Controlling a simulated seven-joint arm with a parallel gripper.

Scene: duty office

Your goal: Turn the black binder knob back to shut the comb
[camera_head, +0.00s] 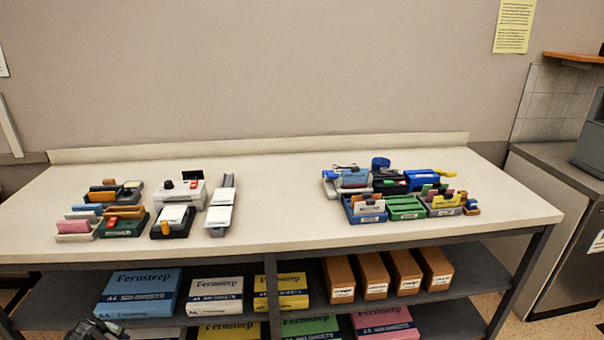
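A pale grey desktop machine (181,199) stands left of the middle of the table and looks like the binder. A small black round knob (168,185) shows on its top left. A red part and a small black panel are beside the knob. The comb is too small to make out, and I cannot tell how the knob is turned. A dark mechanical part at the bottom left edge looks like my gripper (93,330), mostly cut off by the frame. It is below and in front of the tabletop, far from the binder. Its fingers are not clear.
Trays and office devices crowd around the binder, including a green-based one (124,229) and a long grey-white one (221,206). Blue (365,218) and green trays (405,212) stand at right. The tabletop middle is clear. Paper packs and brown boxes fill the shelves below.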

